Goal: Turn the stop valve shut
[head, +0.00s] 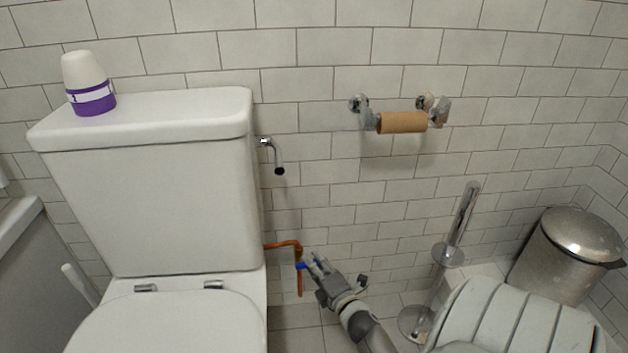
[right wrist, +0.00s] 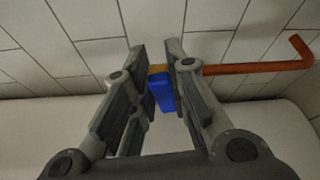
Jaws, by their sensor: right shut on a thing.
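The stop valve sits on a copper pipe (head: 283,245) beside the toilet cistern, low on the tiled wall. Its blue handle (head: 301,266) shows at the tips of my right gripper (head: 312,263). In the right wrist view the blue handle (right wrist: 162,94) lies between the two fingers of my right gripper (right wrist: 160,85), and the gripper is shut on it. A small brass-coloured part (right wrist: 158,69) of the valve shows just above the handle, and the copper pipe (right wrist: 255,68) runs to the right. The fingers hide part of the valve. My left gripper is not in view.
The white cistern (head: 155,200) stands close to the valve's left. A flush lever (head: 277,158) and a paper roll holder with a cardboard tube (head: 402,122) are above. A toilet brush stand (head: 448,254) and a metal bin (head: 555,262) stand to the right.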

